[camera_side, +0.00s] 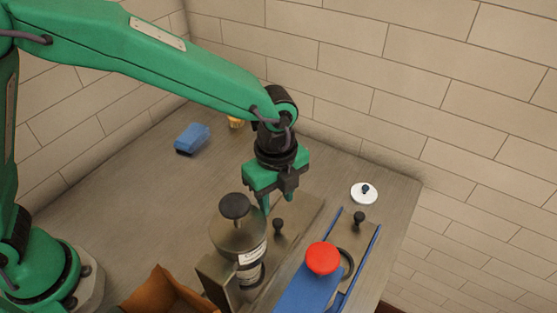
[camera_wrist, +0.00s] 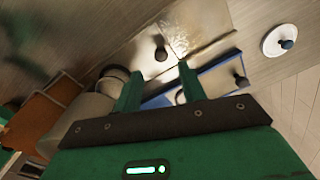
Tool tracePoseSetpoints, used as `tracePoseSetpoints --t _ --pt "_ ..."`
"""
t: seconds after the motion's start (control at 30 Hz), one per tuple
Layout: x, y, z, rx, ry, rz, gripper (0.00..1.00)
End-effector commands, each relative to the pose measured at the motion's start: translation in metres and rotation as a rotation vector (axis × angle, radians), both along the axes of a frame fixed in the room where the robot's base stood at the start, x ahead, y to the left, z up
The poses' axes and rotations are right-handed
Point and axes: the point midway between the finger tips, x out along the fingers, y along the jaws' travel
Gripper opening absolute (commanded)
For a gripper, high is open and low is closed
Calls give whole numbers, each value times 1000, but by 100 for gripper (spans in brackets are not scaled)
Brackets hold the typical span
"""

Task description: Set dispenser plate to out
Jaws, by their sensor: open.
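My gripper (camera_side: 277,205) is open and empty, pointing down above a metal plate (camera_side: 303,221) with a small black knob (camera_side: 278,225). In the wrist view, that knob (camera_wrist: 160,50) shows between and just beyond the tips of my gripper (camera_wrist: 160,70); I cannot tell whether they touch it. The metal canister (camera_side: 238,240) with a black top knob and a white label stands just left of the plate. Right of it, a second plate with a black knob (camera_side: 358,218) lies between blue rails (camera_side: 364,262). I cannot tell which plate is the dispenser plate.
A red round cap (camera_side: 322,258) sits on a blue body (camera_side: 302,292) at the front. A white disc (camera_side: 364,194) with a dark knob lies at the right. A brown box (camera_side: 165,290) is at front left, a blue block (camera_side: 192,138) at the back. The table's left middle is clear.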

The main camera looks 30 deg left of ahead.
Motion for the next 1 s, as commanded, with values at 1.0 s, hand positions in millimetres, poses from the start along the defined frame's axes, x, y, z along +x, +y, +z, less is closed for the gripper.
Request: tracePoseSetpoints --t 1.0 --pt "-1 -3 -70 4 5 -18 41"
